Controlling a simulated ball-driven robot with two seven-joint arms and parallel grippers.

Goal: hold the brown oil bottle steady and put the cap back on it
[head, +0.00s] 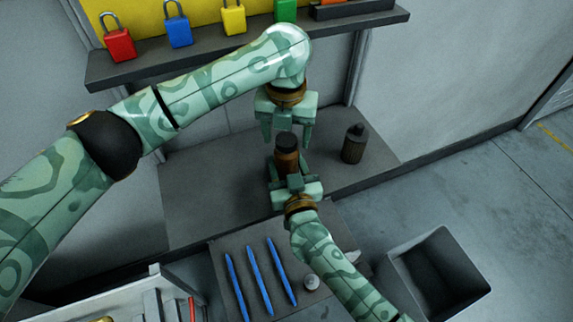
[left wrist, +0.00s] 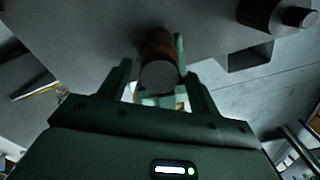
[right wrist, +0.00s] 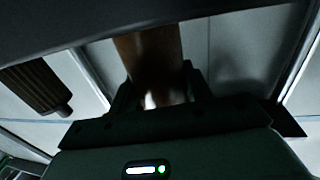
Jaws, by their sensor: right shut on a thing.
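The brown oil bottle (head: 287,164) stands upright on the grey bench in the head view. My right gripper (head: 287,176) is shut on its body from the near side. A dark cap (head: 286,142) sits at the bottle's top; I cannot tell whether it is fully seated. My left gripper (head: 286,132) points down over the cap, open, with a finger on either side and gaps between. In the left wrist view the cap's round top (left wrist: 158,76) shows between the spread fingers. In the right wrist view the brown bottle (right wrist: 148,50) fills the space between the fingers.
A second dark bottle (head: 353,146) stands to the right on the bench. A shelf (head: 245,45) with coloured padlocks is behind my left arm. Blue pens (head: 262,278) and a small white round thing (head: 312,282) lie in front. A dark open bin (head: 438,272) is front right.

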